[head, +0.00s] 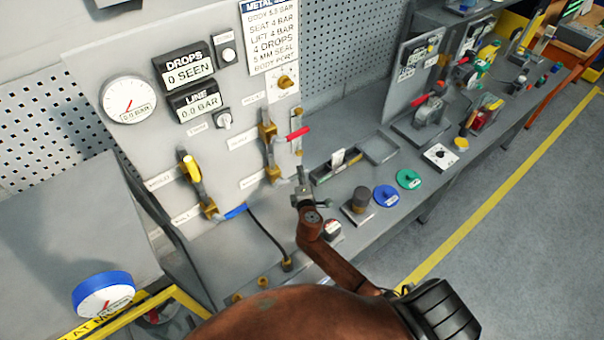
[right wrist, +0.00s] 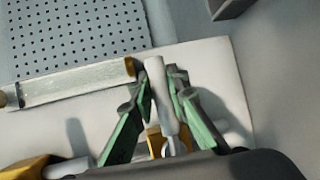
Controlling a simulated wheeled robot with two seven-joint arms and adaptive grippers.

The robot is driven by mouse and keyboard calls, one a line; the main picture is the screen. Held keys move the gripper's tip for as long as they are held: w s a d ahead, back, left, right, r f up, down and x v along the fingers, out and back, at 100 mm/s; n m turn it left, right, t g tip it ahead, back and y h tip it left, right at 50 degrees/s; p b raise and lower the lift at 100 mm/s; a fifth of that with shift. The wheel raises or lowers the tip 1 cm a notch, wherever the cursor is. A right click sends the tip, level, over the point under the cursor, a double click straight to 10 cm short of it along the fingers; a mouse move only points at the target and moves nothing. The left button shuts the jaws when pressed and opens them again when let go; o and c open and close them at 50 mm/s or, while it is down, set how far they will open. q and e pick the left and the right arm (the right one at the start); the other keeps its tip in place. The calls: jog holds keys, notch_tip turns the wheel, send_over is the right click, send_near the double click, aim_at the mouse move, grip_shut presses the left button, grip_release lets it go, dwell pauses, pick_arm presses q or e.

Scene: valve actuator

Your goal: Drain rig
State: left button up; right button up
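The drain rig is a grey upright panel (head: 130,60) with a round dial gauge (head: 129,100), a drops display (head: 185,68) reading 0 SEEN and a line display (head: 197,100) reading 0.0 BAR. A yellow lever (head: 191,167) stands at the left valve; a blue lever (head: 234,212) is below it. A red lever (head: 297,133) points right at the right valve. My right gripper (head: 306,180) is at the panel's lower right. In the right wrist view its green fingers (right wrist: 160,95) flank a pale rod (right wrist: 159,90); contact is unclear. My left gripper is out of view.
On the bench right of the panel are a tray (head: 379,149), a dark cylinder (head: 361,200), a blue disc (head: 386,196) and a green disc (head: 408,179). A blue-rimmed gauge (head: 104,296) is at lower left. A clear tube (right wrist: 75,82) lies close to my right fingers.

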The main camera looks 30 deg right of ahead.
jog(key=o, duration=0.5)
jog(key=shift+f, duration=0.15)
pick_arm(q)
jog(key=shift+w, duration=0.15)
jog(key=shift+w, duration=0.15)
pick_arm(e)
jog(key=v, duration=1.2)
jog(key=shift+s, duration=0.1)
